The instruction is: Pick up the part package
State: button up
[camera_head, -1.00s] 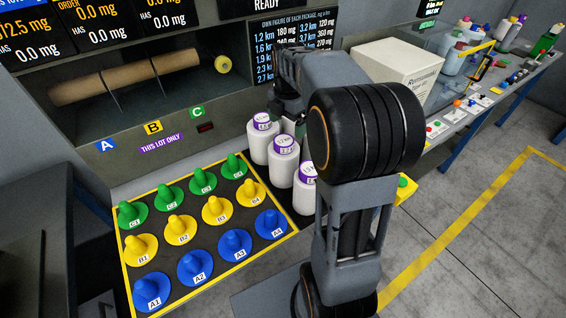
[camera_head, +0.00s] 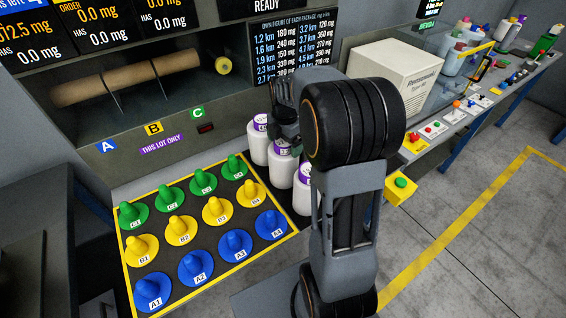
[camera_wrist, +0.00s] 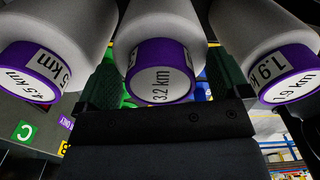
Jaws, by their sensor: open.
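White yarn packages with purple-rimmed, labelled tops stand in a row right of the peg board in the head view: a far one (camera_head: 258,152), a middle one (camera_head: 282,174) and a near one (camera_head: 302,196), partly behind my arm. My gripper (camera_head: 285,138) is at the top of the middle package and hides part of it. In the wrist view, my open gripper (camera_wrist: 160,84) has one dark green finger on each side of the 3.2 km package (camera_wrist: 160,70). The 4.5 km package (camera_wrist: 52,45) is left and the 1.9 km package (camera_wrist: 268,45) right. Finger contact cannot be told.
A board with a yellow rim (camera_head: 128,285) carries green, yellow and blue pegs. A panel with A, B and C signs (camera_head: 153,128) stands behind. A cream box (camera_head: 395,80) and a yellow box with a green button (camera_head: 401,184) are at right. The neighbouring packages stand close to my fingers.

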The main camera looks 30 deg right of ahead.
jog(key=shift+c, duration=0.3)
jog(key=c, duration=1.5)
